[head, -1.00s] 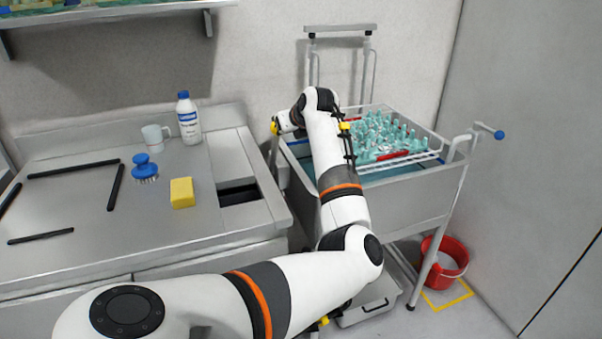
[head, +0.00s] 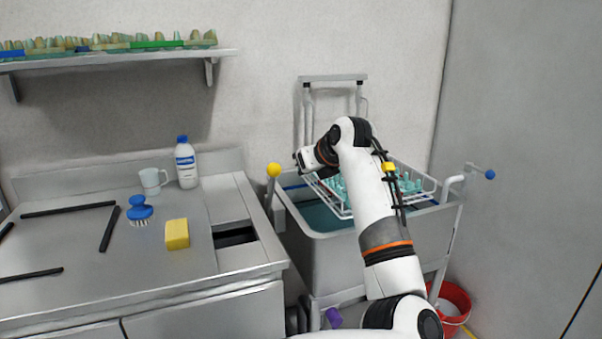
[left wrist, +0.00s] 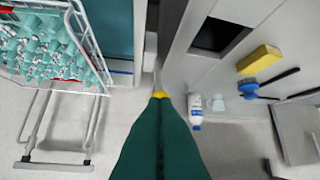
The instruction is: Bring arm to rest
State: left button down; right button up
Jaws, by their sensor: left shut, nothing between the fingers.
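My left arm bends over the wheeled sink in the head view, and its wrist hides the gripper's fingers there. In the left wrist view my left gripper (left wrist: 160,98) shows as two long dark-green fingers, closed together and holding nothing. A yellow knob (head: 274,170) on an upright lever stands at the sink's left edge. In the left wrist view yellow shows right at the fingertips; I cannot tell whether they touch it. A white wire rack (head: 345,213) of teal pieces sits in the sink and also shows in the left wrist view (left wrist: 103,86). My right gripper is not in view.
The steel counter at left holds a yellow sponge (head: 177,234), a blue brush (head: 139,211), a mug (head: 152,182), a white bottle (head: 186,165) and several black bars. A shelf (head: 120,62) with trays is above. A red bucket (head: 455,298) stands at lower right.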

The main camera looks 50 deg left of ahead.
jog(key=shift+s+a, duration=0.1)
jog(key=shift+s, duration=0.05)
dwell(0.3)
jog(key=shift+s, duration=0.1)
